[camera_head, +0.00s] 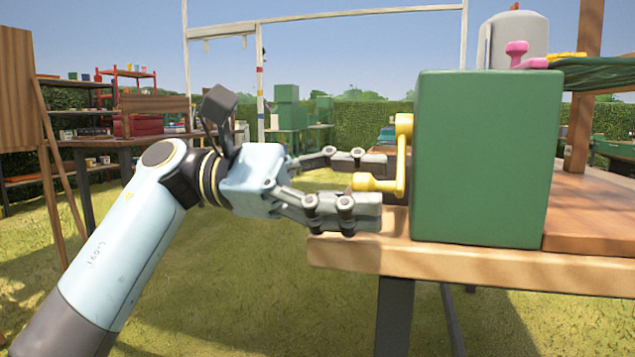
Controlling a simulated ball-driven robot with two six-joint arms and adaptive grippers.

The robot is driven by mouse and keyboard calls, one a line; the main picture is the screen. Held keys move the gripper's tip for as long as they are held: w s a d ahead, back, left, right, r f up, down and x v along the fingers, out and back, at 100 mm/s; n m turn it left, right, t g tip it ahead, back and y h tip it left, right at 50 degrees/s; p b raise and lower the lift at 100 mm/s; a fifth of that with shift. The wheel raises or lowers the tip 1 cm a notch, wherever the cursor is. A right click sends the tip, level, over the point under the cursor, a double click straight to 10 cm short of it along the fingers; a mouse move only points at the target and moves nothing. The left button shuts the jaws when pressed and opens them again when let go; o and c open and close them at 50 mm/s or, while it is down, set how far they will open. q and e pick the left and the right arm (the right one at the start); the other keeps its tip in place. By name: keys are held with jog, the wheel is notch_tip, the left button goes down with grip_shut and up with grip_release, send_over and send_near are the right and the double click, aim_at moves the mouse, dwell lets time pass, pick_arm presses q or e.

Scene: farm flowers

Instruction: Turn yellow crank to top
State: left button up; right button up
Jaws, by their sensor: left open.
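The yellow crank (402,155) is mounted on the left side of a green box (480,160) that stands on a wooden table. Its handle (375,184) sticks out to the left at the lower end of the crank arm, and the arm runs upward from there. My left gripper (365,182) is open, with one finger above and behind the handle and the other below and in front of it. The handle lies between the fingertips; I cannot tell whether they touch it. My right gripper is not in view.
The wooden table edge (460,265) runs under the box, close below my left gripper. Pink and yellow parts (518,52) show behind the box at the upper right. Shelves and a workbench stand farther back on the left. Grass is open below the gripper.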

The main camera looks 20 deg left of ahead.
pick_arm(q)
jog(key=a, duration=1.1)
jog(key=shift+a, duration=0.25)
